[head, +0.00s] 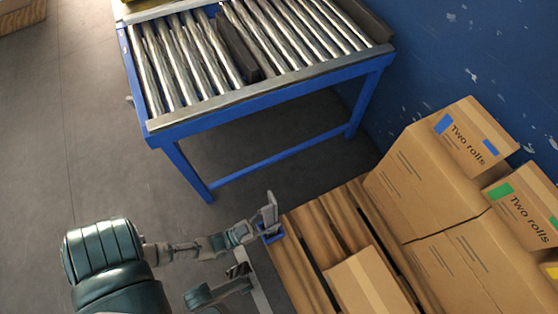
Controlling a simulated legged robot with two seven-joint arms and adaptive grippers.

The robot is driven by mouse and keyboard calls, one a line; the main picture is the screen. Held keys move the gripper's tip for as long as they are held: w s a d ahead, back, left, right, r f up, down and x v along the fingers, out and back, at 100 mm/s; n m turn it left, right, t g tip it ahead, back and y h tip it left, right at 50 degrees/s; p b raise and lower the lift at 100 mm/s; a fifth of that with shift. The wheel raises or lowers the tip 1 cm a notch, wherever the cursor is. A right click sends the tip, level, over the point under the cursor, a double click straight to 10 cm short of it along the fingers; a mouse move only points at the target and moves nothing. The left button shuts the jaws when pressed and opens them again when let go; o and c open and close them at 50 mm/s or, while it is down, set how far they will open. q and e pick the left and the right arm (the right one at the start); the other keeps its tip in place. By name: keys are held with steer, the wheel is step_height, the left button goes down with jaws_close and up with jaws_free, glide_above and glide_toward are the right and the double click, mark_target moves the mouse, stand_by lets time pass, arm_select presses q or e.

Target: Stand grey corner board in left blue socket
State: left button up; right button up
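A light grey, narrow upright piece (269,208), which looks like the corner board, stands at the near left corner of the wooden pallet. Its lower end is at a blue socket (271,236); I cannot tell how deep it sits. My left arm comes in from the left, and its gripper (250,231) is right beside the grey piece, at its lower part. The gripper's fingers are too small and overlapped to show whether they close on it.
The pallet (328,226) carries large cartons (425,180) and smaller "Two rolls" boxes (466,136) at right. A single carton (366,284) is nearer. A blue-framed roller conveyor (160,130) stands behind, bearing a dark bar (236,46).

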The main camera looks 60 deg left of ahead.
arm_select(q)
steer(key=shift+f, duration=0.5)
steer(key=shift+r, duration=0.3)
steer(key=shift+d+f, duration=0.1)
steer(key=shift+f, duration=0.1)
steer(key=o, duration=1.4)
steer(key=shift+f, duration=0.1)
steer(key=shift+c, duration=0.2)
